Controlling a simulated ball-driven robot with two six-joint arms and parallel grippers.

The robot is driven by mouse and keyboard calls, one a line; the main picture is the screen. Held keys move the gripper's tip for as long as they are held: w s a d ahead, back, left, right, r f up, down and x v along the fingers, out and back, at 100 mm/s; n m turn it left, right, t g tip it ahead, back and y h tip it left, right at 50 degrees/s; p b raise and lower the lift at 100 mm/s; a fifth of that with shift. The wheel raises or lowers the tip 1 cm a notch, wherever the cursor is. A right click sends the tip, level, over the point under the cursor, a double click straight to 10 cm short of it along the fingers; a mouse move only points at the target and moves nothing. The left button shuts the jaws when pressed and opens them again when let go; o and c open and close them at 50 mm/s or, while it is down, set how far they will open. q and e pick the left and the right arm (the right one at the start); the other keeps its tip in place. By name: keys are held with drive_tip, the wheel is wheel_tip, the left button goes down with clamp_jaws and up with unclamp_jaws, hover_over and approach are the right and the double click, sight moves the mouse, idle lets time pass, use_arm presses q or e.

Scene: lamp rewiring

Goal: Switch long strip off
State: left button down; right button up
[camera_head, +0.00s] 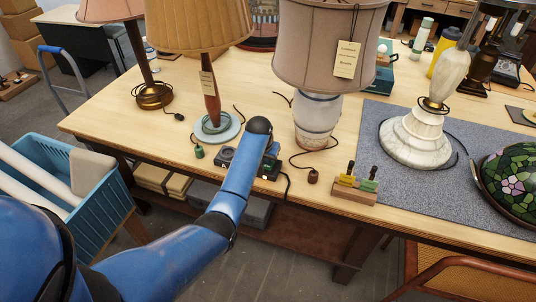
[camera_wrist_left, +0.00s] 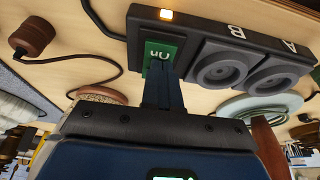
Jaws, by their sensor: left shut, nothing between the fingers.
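The dark power strip (camera_head: 226,156) lies near the table's front edge, partly hidden behind my left arm in the head view. In the left wrist view the strip (camera_wrist_left: 215,30) appears upside down, with two empty round sockets marked A and B. Its green rocker switch (camera_wrist_left: 158,50) bears white lettering, partly covered by my fingers. A small orange light (camera_wrist_left: 166,14) glows beside the switch. My left gripper (camera_wrist_left: 162,88) is shut and empty, its fingertips at the switch; whether they press it I cannot tell. My right gripper is not in view.
A brown plug (camera_head: 313,176) lies right of the strip and a green plug (camera_head: 198,152) left of it. A yellow-shaded lamp (camera_head: 211,105) and a white-based lamp (camera_head: 315,120) stand close behind. A wooden block with two handles (camera_head: 355,195) sits at the front edge.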

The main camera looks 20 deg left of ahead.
use_arm(q)
drive_tip(key=shift+s, duration=0.1)
idle(0.3)
drive_tip(key=shift+r+p, duration=0.65)
drive_tip(key=shift+r, duration=0.05)
drive_tip(key=p+v, duration=0.3)
drive_tip(key=shift+w+r, duration=0.3)
drive_tip(key=b+v, duration=0.2)
drive_tip(key=v, duration=0.7)
drive_tip(key=shift+s, duration=0.3)
drive_tip(key=shift+r, duration=0.15)
